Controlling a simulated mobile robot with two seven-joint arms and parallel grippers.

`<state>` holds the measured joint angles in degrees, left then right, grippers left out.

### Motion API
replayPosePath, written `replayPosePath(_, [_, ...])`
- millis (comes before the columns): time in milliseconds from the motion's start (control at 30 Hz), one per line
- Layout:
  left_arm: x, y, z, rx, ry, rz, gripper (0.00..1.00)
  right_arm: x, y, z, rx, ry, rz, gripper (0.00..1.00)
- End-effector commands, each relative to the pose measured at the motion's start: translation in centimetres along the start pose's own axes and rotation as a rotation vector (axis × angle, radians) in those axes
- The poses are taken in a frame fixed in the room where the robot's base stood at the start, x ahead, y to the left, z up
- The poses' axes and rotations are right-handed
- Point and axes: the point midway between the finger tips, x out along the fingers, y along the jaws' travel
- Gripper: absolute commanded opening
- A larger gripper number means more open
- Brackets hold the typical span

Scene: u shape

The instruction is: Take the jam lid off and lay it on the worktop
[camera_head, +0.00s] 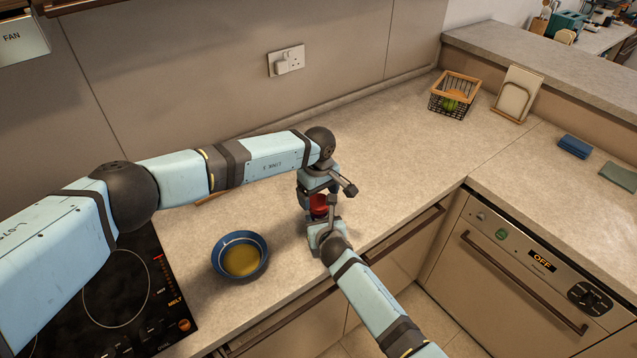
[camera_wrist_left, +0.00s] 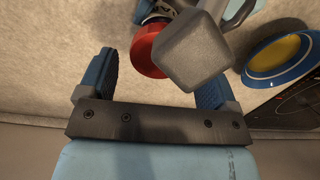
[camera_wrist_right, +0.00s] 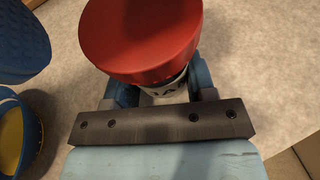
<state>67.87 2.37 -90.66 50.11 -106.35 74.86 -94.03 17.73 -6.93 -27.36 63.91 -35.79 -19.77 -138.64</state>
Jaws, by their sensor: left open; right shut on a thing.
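The jam jar stands at the worktop's front part with its red lid (camera_head: 318,204) on top. In the right wrist view the red lid (camera_wrist_right: 142,35) fills the top, with a strip of the jar (camera_wrist_right: 165,90) below it. My right gripper (camera_head: 322,226) is shut on the jar below the lid. My left gripper (camera_head: 319,192) is open above the jar. In the left wrist view the red lid (camera_wrist_left: 149,50) shows beyond and partly between the open fingers, partly covered by a grey block-shaped part. The jar's body is mostly hidden by my grippers.
A blue bowl with yellow contents (camera_head: 240,257) stands left of the jar, near the black hob (camera_head: 110,290). A wire basket (camera_head: 453,95) and a board in a rack (camera_head: 516,95) stand at the back right. The worktop (camera_head: 400,150) between is clear.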

Motion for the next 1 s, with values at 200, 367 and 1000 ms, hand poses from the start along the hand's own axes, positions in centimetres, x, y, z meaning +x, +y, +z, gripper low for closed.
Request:
replayPosePath(200, [2.0,0.0,0.0,-0.002,-0.001,0.0,0.84,0.0,0.0,0.0,0.0,0.0,0.0,0.0])
replayPosePath(367, [2.3,0.0,0.0,-0.001,0.0,0.0,0.84,0.0,0.0,0.0,0.0,0.0,0.0,0.0])
replayPosePath(1000, [2.2,0.0,0.0,-0.239,0.0,0.0,0.35,0.0,0.0,0.0,0.0,0.0,0.0,0.0])
